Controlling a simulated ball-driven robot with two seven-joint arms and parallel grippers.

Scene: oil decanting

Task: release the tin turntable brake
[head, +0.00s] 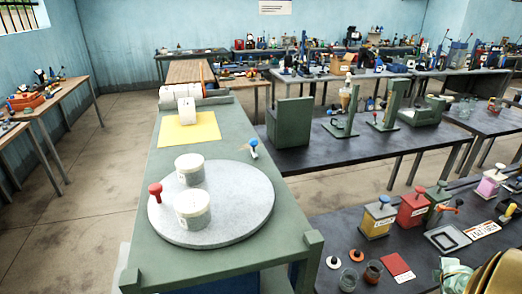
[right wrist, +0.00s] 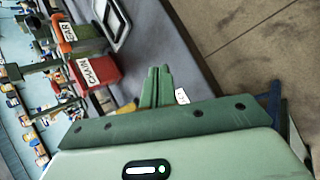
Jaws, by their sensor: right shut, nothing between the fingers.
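A round grey turntable (head: 250,205) lies on the green bench in the head view. Two white tins (head: 189,168) (head: 193,209) stand on it, one behind the other. A red-knobbed peg (head: 155,193) is at its left rim. A small lever with a blue knob (head: 253,146) stands on the bench just beyond the turntable's back right edge; no label shows which is the brake. My right gripper (right wrist: 157,72) shows in the right wrist view with its green fingers together and empty, apart from the lever. My left gripper is not in view.
A yellow mat (head: 188,140) with a white block lies farther back on the bench. A dark side table to the right carries a yellow box (head: 378,221), a red box (head: 412,208), jars and a tray.

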